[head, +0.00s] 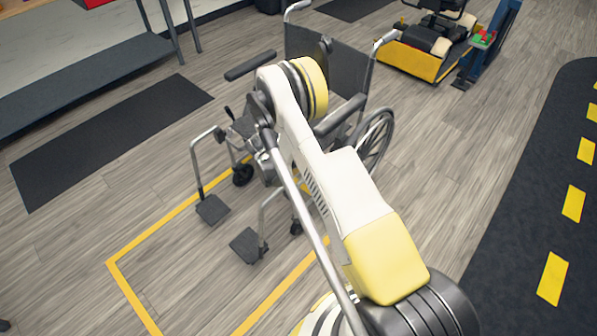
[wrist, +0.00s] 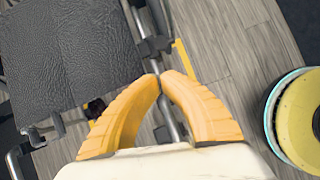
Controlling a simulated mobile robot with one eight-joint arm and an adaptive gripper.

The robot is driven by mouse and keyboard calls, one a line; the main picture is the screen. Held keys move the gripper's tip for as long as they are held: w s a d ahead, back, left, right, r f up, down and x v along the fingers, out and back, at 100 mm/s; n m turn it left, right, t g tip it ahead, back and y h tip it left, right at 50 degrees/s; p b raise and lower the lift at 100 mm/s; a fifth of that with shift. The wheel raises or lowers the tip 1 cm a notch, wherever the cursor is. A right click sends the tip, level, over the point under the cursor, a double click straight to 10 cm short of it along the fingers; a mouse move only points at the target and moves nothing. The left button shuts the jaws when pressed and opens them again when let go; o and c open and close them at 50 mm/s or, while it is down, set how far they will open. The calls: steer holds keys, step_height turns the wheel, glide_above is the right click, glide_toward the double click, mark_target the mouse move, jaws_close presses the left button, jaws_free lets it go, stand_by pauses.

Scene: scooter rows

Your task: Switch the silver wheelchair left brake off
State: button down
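The silver wheelchair (head: 335,68) stands in the upper middle of the head view, with a dark backrest and seat, silver tubes and two footplates. My arm crosses in front and hides much of its seat and one side. In the wrist view its dark grey padded panel (wrist: 65,50) fills the left. A dark bracket (wrist: 152,47) sits on a silver tube just beyond my fingertips; I cannot tell for sure whether it is the left brake. My gripper (wrist: 163,76) has its yellow fingertips together over the tube, with nothing visible held. Contact with the tube is unclear.
A yellow floor outline (head: 150,232) runs in front of the wheelchair. A yellow-and-black scooter (head: 425,55) stands at the back right. A grey bench (head: 85,72) and a black mat (head: 105,135) lie to the left. A dark lane (head: 515,250) with yellow dashes is at right.

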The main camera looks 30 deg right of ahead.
steer(key=b+x, duration=0.3)
steer(key=x, duration=0.6)
steer(key=shift+d, duration=0.2)
steer(key=d, duration=0.1)
steer(key=w+d+r+y, duration=0.1)
steer(key=shift+d+r+g, duration=0.25)
steer(key=shift+d+g, duration=0.05)
steer(key=shift+d, duration=0.05)
